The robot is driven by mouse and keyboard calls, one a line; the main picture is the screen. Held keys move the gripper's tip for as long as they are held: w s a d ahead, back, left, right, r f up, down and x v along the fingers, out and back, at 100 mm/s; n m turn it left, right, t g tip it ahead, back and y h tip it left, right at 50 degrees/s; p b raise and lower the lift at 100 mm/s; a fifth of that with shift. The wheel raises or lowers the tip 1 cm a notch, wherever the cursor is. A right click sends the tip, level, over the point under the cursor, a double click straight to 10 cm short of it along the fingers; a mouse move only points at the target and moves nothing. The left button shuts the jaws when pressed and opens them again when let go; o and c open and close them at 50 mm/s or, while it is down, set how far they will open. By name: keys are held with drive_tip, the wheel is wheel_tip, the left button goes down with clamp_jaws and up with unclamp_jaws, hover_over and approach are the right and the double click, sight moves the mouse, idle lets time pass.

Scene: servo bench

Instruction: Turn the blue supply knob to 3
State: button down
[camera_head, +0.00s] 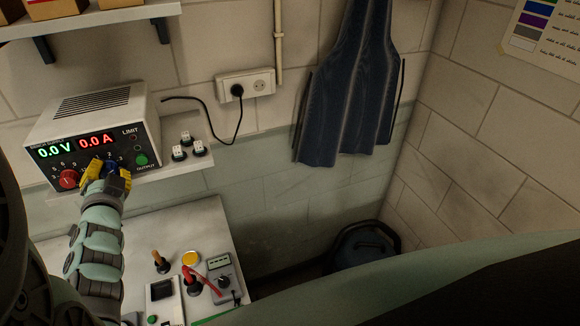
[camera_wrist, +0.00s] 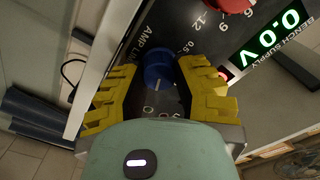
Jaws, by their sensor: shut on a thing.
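The bench supply (camera_head: 95,112) stands on a wall shelf at the left, its displays reading 0.0 V and 0.0 A. Its blue knob (camera_head: 112,167) is largely hidden by my gripper in the head view. In the wrist view the blue knob (camera_wrist: 158,68) shows between my yellow fingers, with a pale pointer line on its face; most of its scale is hidden. My gripper (camera_head: 106,174) reaches up to the panel, shut on the blue knob, with a finger on either side of it. The red knob (camera_head: 69,179) is to the left, and also shows in the wrist view (camera_wrist: 232,5).
A green output button (camera_head: 141,160) sits right of the blue knob. Small white sockets (camera_head: 184,145) stand on the shelf to the right. A dark apron (camera_head: 345,100) hangs right.

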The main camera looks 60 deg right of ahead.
drive_tip(key=shift+d, duration=0.1)
drive_tip(key=c, duration=0.6)
unclamp_jaws()
drive_tip(key=v, duration=1.2)
